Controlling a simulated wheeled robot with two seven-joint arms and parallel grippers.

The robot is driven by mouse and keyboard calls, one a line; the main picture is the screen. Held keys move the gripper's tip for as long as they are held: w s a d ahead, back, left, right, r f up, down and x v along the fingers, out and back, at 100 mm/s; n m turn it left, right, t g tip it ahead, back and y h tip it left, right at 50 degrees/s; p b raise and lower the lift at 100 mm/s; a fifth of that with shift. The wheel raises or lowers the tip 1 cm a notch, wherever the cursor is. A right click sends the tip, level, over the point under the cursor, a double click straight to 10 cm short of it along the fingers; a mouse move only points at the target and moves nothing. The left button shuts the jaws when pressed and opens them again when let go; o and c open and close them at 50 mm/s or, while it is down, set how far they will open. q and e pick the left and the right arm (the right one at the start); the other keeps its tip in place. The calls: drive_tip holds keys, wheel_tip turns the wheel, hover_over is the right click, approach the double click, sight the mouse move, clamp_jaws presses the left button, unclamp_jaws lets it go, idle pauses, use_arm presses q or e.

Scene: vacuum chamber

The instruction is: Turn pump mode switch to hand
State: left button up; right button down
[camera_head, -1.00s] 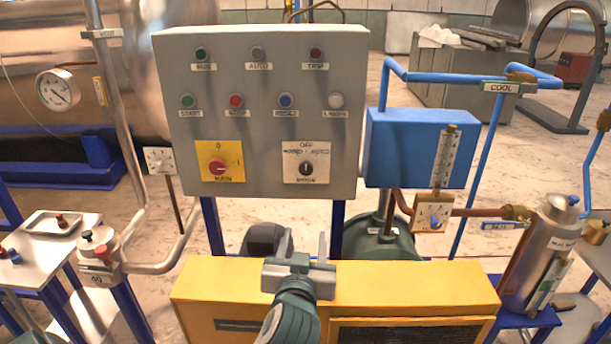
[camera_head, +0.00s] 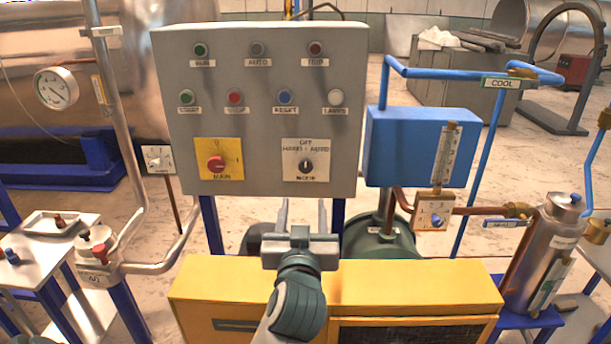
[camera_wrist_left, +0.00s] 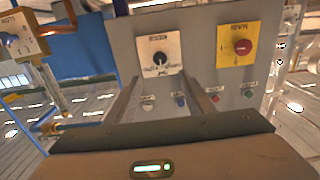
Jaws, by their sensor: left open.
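The pump mode switch (camera_head: 306,164) is a small black knob on a cream plate marked OFF, HAND and AUTO, low on the right of the grey control panel (camera_head: 262,130). Its pointer looks roughly upright, but its exact setting is too small to tell. My left gripper (camera_head: 304,203) is open and empty, just below the switch and apart from it, with its fingers toward the panel. In the left wrist view, the picture is upside down; the switch (camera_wrist_left: 159,61) shows beyond and between the two fingers. My right gripper is not in view.
The red main switch (camera_head: 216,165) on a yellow plate sits left of the mode switch. Buttons and lamps fill the panel above. A yellow cabinet (camera_head: 400,283) stands below my gripper. A blue box (camera_head: 405,145) with a gauge is close on the right.

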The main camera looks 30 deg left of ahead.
use_arm(q)
drive_tip(key=shift+b+x, duration=1)
drive_tip(key=shift+b, duration=1.15)
drive_tip(key=p, duration=0.3)
approach(306, 169)
drive_tip(key=x, duration=0.7)
drive_tip(key=shift+w+a+r, duration=0.2)
drive_tip(key=shift+w+a, duration=0.05)
drive_tip(key=shift+w, duration=0.05)
drive_tip(key=shift+w+a+f, duration=0.1)
drive_tip(key=shift+w+a, duration=0.25)
drive_tip(key=shift+w, duration=0.15)
drive_tip(key=c, duration=1)
drive_tip(key=shift+c, duration=0.2)
